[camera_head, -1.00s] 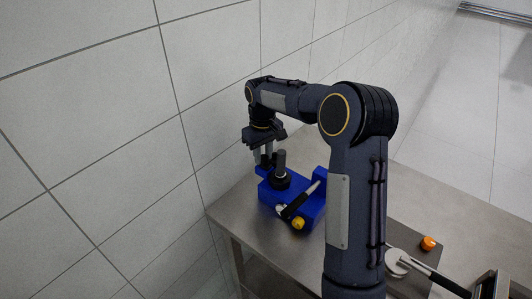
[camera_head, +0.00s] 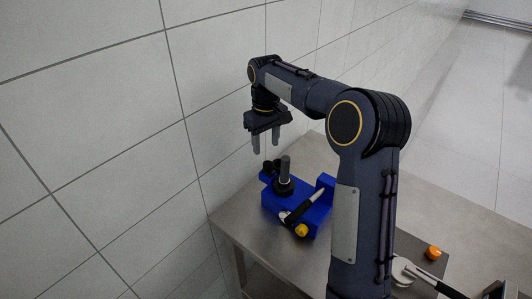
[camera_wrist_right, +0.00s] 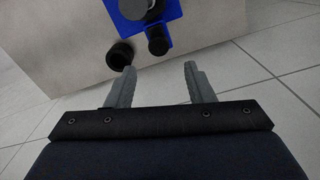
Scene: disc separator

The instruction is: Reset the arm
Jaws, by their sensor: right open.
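My right gripper (camera_head: 266,142) hangs above the back left part of the steel table, fingers pointing down, open with nothing between them. Its two grey fingers stand apart in the right wrist view (camera_wrist_right: 160,84). Below and slightly right of it stands the blue disc separator (camera_head: 322,206), with a grey upright post (camera_head: 285,169) on a black round base and a black-handled lever (camera_head: 299,211). A yellow knob (camera_head: 301,230) is on its front. In the wrist view, the blue fixture (camera_wrist_right: 184,26) lies beyond the fingertips, apart from them. My left gripper is not in view.
The steel table (camera_head: 242,222) stands close to the tiled wall (camera_head: 90,130) on the left. An orange knob (camera_head: 433,252) and a pale round tool with a black handle (camera_head: 402,272) lie at the right, partly behind my arm.

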